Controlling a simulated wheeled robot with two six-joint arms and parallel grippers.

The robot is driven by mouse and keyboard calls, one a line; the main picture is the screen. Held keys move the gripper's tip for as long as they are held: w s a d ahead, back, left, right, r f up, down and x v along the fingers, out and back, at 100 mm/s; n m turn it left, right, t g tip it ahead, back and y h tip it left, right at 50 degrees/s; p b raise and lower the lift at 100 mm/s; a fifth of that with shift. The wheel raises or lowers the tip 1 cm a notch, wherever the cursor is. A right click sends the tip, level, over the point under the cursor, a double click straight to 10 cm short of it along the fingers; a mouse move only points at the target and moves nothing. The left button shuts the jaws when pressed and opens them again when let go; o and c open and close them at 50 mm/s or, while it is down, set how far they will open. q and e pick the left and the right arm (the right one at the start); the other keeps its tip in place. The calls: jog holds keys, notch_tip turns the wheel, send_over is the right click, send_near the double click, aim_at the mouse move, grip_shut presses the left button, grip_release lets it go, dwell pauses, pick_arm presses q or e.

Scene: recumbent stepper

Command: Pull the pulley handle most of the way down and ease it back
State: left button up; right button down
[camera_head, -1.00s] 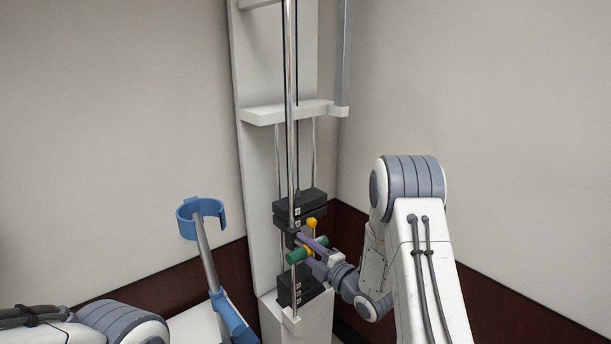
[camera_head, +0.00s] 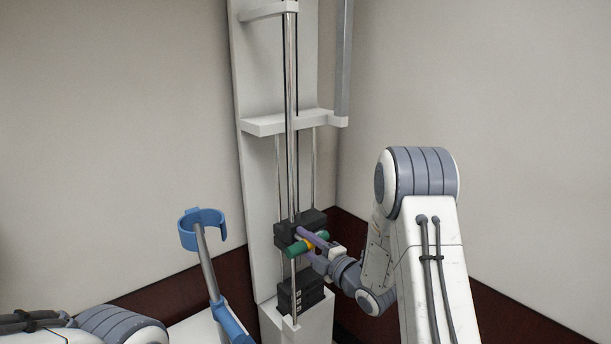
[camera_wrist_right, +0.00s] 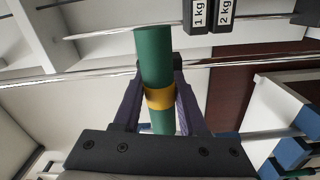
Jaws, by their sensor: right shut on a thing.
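The pulley handle (camera_head: 294,250) is a green bar with a yellow band at its middle, in front of the weight column. My right gripper (camera_head: 308,246) is shut on it, with its purple fingers on both sides. In the right wrist view the green handle (camera_wrist_right: 154,55) runs between the fingers, with the yellow band (camera_wrist_right: 160,98) between them. The raised black weights (camera_head: 314,221) hang just behind and above the handle, clear of the lower black weight stack (camera_head: 300,297). My left gripper is out of view; only part of the left arm shows at lower left.
A white upright frame (camera_head: 262,75) with a crossbar (camera_head: 264,125) and chrome guide rods stands in the corner. A blue cuff (camera_head: 187,240) on a grey pole stands to its left. Weights labelled 1 kg (camera_wrist_right: 197,18) and 2 kg show in the right wrist view.

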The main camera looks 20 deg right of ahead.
jog(key=shift+s+a+r, duration=0.1)
jog(key=shift+s+r, duration=0.05)
jog(key=shift+r, duration=0.05)
dwell(0.3)
jog(key=shift+r+p, duration=1.85)
jog(key=shift+r, duration=1.65)
notch_tip(320, 180, up, 7)
jog(key=p, duration=0.3)
jog(key=shift+p, duration=0.3)
notch_tip(320, 180, up, 2)
jog(key=shift+r+p, duration=0.25)
jog(key=shift+p, duration=0.4)
